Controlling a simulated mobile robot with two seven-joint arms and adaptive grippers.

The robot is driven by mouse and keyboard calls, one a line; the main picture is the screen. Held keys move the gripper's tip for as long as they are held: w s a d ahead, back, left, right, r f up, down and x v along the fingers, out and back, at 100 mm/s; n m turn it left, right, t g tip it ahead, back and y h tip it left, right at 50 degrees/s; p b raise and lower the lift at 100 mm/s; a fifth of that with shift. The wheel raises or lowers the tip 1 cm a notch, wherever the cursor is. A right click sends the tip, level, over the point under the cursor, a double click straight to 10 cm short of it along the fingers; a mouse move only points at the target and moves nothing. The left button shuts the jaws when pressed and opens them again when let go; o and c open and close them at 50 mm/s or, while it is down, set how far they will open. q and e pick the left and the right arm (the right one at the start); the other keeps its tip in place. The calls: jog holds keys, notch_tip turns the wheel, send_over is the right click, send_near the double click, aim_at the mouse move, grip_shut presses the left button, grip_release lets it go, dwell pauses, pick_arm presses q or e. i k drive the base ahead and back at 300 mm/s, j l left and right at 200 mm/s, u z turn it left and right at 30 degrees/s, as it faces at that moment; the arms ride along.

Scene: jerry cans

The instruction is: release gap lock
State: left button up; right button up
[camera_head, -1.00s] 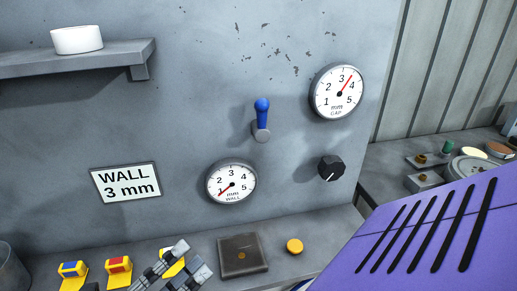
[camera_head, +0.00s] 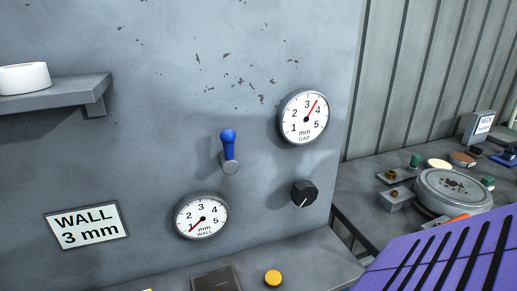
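A lever with a blue handle (camera_head: 228,142) stands upright on the grey wall panel, on a small grey base. To its right is the GAP dial (camera_head: 303,117), its red needle between 3 and 4. Below the lever is the WALL dial (camera_head: 201,217), its red needle near 1. A black knob (camera_head: 304,194) sits below the GAP dial. A sign (camera_head: 86,225) reads "WALL 3 mm". No part marked as the gap lock can be made out. Neither gripper shows in this view.
A yellow round button (camera_head: 273,278) and a dark square plate (camera_head: 215,280) are on the ledge below. A shelf (camera_head: 60,96) holds a white round object (camera_head: 24,78). At right, a side bench carries a round grey lidded object (camera_head: 453,190) and small parts. A purple slotted surface fills the lower right.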

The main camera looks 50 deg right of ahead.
aim_at(228, 164)
jog(key=i+z, duration=0.1)
jog(key=z, duration=0.35)
jog(key=i+z, duration=0.1)
jog(key=z, duration=0.35)
jog(key=j+z, duration=0.1)
jog(key=z, duration=0.4)
jog(key=k+u, duration=0.2)
jog(key=i+l, duration=0.05)
jog(key=i, duration=0.05)
